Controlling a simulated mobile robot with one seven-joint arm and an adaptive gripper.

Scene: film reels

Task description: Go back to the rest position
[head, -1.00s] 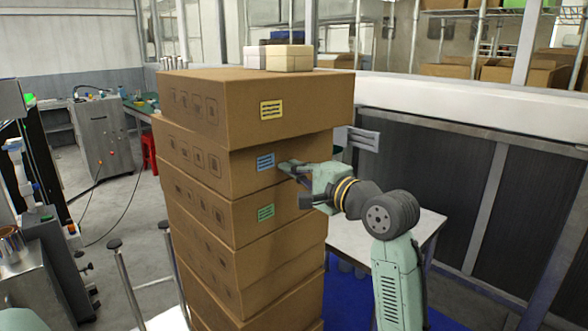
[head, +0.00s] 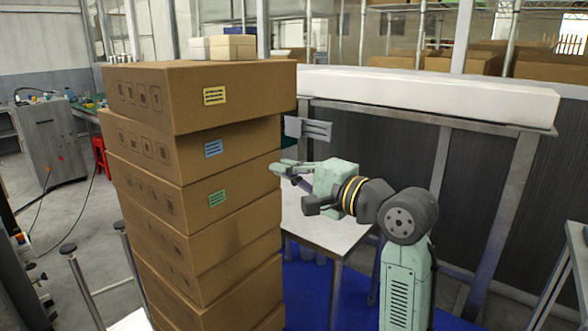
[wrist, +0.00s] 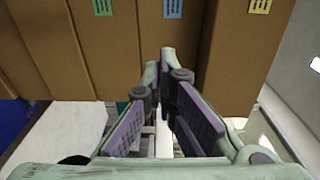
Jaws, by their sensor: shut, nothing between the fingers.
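My gripper (head: 276,169) is at the right side of a tall stack of brown boxes in the head view, its fingertips overlapping the stack's right edge at the height of the box with the green label (head: 217,198). In the wrist view my gripper (wrist: 165,58) has its fingertips drawn together with nothing held between them. The boxes fill the top of that view beyond the tips. The box with the blue label (head: 213,148) and the box with the yellow label (head: 215,96) are stacked above.
Small pale boxes (head: 223,47) lie on top of the stack. A white table (head: 325,228) stands behind my arm. A long white ledge (head: 430,97) runs along the back. A metal stand (head: 88,292) is at the lower left. Open floor (head: 75,200) shows left of the stack.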

